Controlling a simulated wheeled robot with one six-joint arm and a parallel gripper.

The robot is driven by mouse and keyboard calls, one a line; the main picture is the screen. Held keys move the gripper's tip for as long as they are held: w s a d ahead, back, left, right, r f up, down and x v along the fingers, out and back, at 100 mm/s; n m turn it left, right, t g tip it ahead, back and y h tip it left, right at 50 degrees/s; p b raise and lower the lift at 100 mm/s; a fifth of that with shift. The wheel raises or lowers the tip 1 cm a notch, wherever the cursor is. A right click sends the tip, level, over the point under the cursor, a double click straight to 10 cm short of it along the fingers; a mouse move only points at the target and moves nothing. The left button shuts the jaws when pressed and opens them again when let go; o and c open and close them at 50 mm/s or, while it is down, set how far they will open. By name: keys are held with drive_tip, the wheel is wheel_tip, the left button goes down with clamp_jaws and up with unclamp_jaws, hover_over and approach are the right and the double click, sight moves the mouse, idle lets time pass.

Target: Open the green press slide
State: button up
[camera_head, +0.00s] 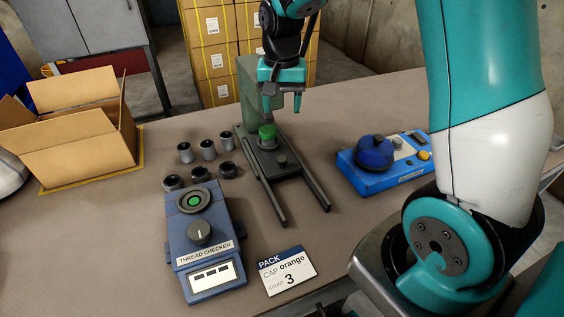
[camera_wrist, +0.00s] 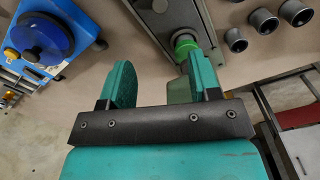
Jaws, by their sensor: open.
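The green press (camera_head: 249,92) stands at the back middle of the table in the head view. Its dark slide plate (camera_head: 270,152) lies between two rails (camera_head: 318,192) that run toward the front. A small dark knob (camera_head: 282,160) is on the plate's front part, and a green round piece (camera_head: 267,132) sits behind it. My gripper (camera_head: 283,108) is open and empty, pointing down beside the press column and above the plate's back end. In the wrist view my gripper (camera_wrist: 161,80) shows its fingers apart; the green piece (camera_wrist: 185,42) and the knob (camera_wrist: 160,5) lie beyond them.
Several dark cylinders (camera_head: 208,149) stand left of the press. A blue device (camera_head: 375,155) stands right, and an open carton (camera_head: 75,125) left. The rails' front ends are clear.

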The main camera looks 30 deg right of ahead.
sight(282, 159)
wheel_tip(282, 159, down, 16)
drive_tip(key=shift+r, duration=0.2)
drive_tip(key=shift+c, duration=0.3)
clamp_jaws()
drive_tip(key=shift+s+a, duration=0.1)
